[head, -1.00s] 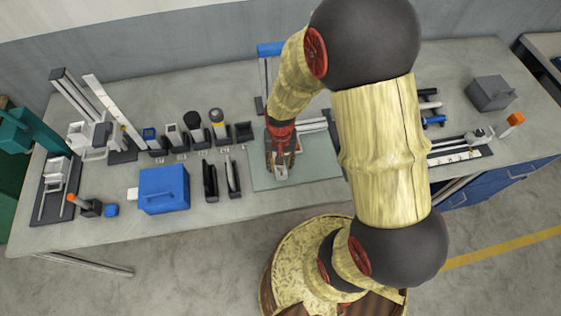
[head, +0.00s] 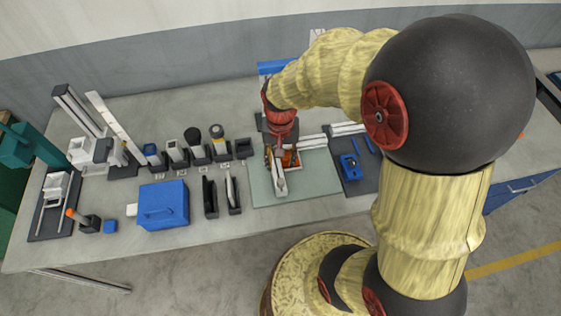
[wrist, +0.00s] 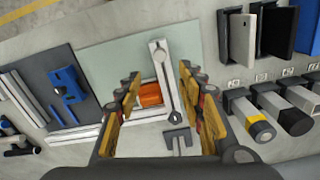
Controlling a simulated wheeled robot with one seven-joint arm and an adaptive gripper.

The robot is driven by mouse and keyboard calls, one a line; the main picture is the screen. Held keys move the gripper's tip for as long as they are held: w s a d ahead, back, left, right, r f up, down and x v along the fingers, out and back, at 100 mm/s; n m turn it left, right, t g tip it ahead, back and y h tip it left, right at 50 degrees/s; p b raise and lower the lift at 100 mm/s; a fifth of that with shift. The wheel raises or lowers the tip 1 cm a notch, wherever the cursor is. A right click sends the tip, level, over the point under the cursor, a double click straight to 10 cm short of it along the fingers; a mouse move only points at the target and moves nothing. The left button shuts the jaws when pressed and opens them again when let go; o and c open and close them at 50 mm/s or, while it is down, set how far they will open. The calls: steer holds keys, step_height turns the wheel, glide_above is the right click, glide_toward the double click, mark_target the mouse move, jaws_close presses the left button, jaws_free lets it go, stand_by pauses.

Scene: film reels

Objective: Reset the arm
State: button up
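My gripper (head: 281,155) hangs over the pale green mat (head: 300,181) in the middle of the bench in the head view. In the wrist view my gripper (wrist: 163,105) has its yellow-padded fingers spread wide apart, with nothing held between them.
A blue box (head: 163,203) and several tools in dark holders stand left of the mat. A dark board with a blue device (head: 350,167) lies right of it. A blue-topped stand (head: 277,67) is behind. The front of the mat is clear.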

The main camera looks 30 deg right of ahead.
stand_by(0.5)
steer(key=s+a+r+n+t+b, duration=0.2)
steer(key=s+r+n+b, duration=0.1)
steer(key=s+r, duration=0.2)
steer(key=s+a+r+n+t+b, duration=0.2)
steer(key=s+r, duration=0.3)
steer(key=r, duration=0.4)
steer(key=shift+s+a+r+n+t+b, duration=0.25)
steer(key=shift+a+r+n+t+b, duration=0.2)
steer(key=shift+t+b, duration=0.3)
steer(key=shift+o, duration=0.6)
stand_by(1.9)
